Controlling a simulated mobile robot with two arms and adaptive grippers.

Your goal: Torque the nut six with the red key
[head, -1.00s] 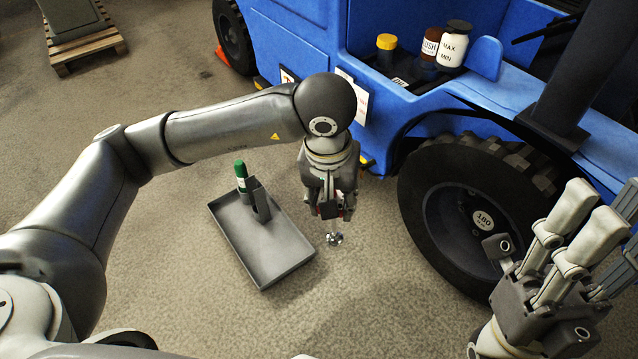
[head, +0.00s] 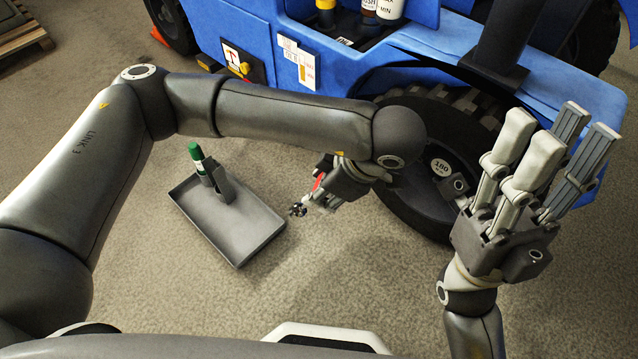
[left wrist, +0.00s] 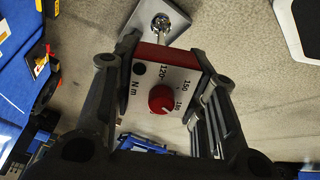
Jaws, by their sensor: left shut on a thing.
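The red key is a red box tool with a white face, a red dial and "N m" marks (left wrist: 160,82) in the left wrist view. A little of its red body (head: 319,182) shows in the head view, with a shiny socket end. My left gripper (head: 322,194) is shut on it and holds it left of the wheel. The wheel (head: 425,195) is dark, with a round "180" label. My left arm hides much of it, and I cannot make out nut six. My right gripper (head: 545,135) is open and empty, fingers pointing up, in front of the wheel.
A grey tray (head: 245,235) with a green-capped marker (head: 197,155) in a holder lies on the floor to the left. The blue vehicle (head: 345,65) fills the back, with bottles on its shelf. A pallet (head: 20,32) lies at far left. Floor between tray and wheel is open.

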